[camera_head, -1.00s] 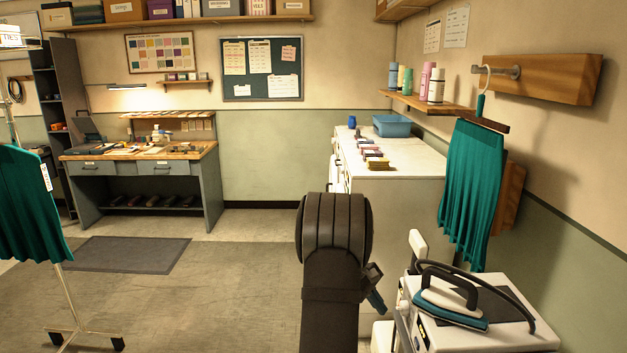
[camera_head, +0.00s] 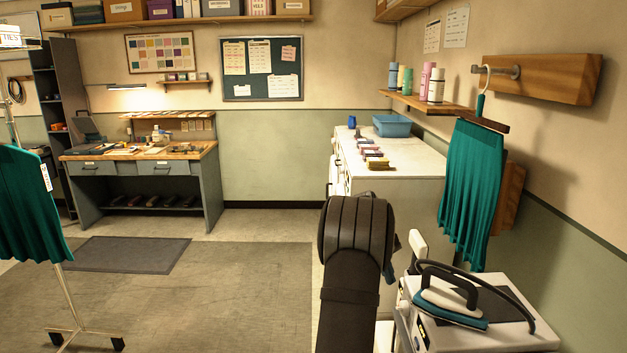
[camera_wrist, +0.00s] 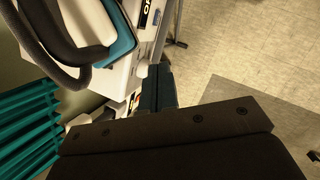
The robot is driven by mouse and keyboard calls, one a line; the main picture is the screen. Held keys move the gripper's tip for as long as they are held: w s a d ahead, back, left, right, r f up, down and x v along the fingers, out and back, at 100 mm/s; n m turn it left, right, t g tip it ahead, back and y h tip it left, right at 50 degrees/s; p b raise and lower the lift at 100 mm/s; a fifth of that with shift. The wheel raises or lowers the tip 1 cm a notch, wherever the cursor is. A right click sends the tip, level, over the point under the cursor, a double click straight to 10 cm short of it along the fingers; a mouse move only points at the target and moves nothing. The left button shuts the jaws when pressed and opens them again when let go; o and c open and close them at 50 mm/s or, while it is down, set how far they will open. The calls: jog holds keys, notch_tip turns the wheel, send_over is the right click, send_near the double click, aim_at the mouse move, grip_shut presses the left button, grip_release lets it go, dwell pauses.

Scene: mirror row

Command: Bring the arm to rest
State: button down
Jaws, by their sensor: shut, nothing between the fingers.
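My arm (camera_head: 352,250) rises in the lower middle of the head view, dark and bulky. It hides nearly all of my gripper there. In the wrist view my gripper (camera_wrist: 158,88) shows as a dark blue pair of fingers, shut with nothing visible between them. It points past the side of the white ironing unit, and I see no contact. A teal pleated skirt (camera_head: 470,190) hangs from a hanger on the wall peg, apart from my arm. Its folds also show at the lower left of the wrist view (camera_wrist: 30,125).
A teal-soled iron (camera_head: 450,305) stands on the white ironing unit (camera_head: 510,335), close right of my arm. A white-topped cabinet (camera_head: 400,160) stands behind my arm. A second teal garment (camera_head: 30,205) hangs on a stand at left. The floor (camera_head: 220,300) between is clear.

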jog(key=s+a+f+n+t+h, duration=0.1)
jog(key=s+a+f+n+h, duration=0.2)
jog(key=s+f+n, duration=0.35)
jog(key=s+a+f+n+t+h, duration=0.2)
jog(key=s+a+f+n+h, duration=0.1)
jog(key=s+f+n, duration=0.35)
jog(key=x, duration=0.8)
notch_tip(320, 180, up, 8)
jog(key=a, duration=0.2)
jog(key=shift+s+a+f+m, duration=0.25)
jog(key=shift+s+a+m, duration=0.05)
dwell(1.1)
